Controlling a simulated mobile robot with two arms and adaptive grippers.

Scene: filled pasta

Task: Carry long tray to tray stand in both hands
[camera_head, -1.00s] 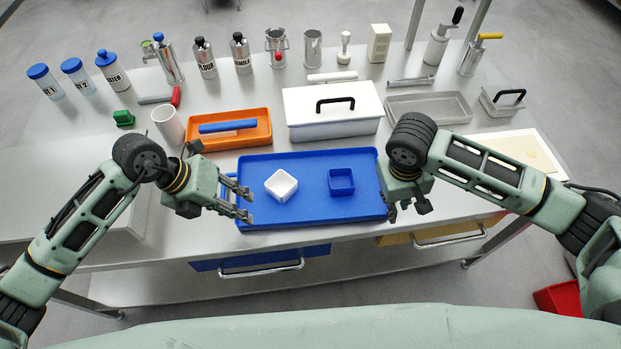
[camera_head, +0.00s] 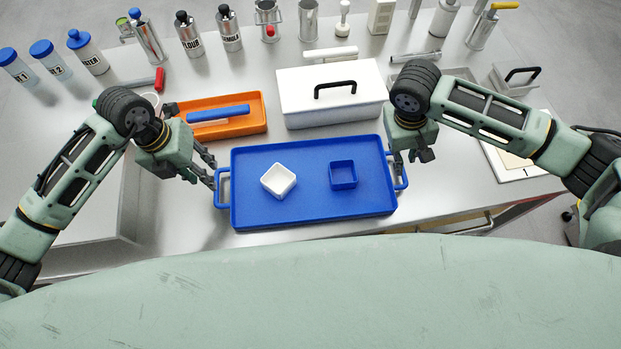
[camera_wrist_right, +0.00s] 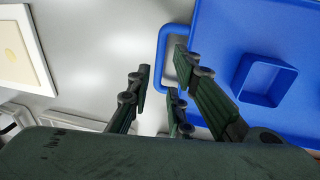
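The long blue tray (camera_head: 310,208) lies flat on the steel table with a loop handle at each end. A white square bowl (camera_head: 278,180) and a blue square bowl (camera_head: 343,174) stand on it. My left gripper (camera_head: 210,171) is open near the tray's left handle (camera_head: 222,188). My right gripper (camera_head: 411,162) is at the right handle (camera_head: 402,172). In the right wrist view, its fingers (camera_wrist_right: 165,78) are spread, with part of the blue handle (camera_wrist_right: 164,50) showing between them; contact is not clear. I cannot identify a tray stand.
Behind the tray are an orange tray (camera_head: 222,126) with a blue bar and a white lidded box (camera_head: 333,105) with a black handle. Bottles and metal containers line the back. A cream board (camera_head: 520,155) lies right.

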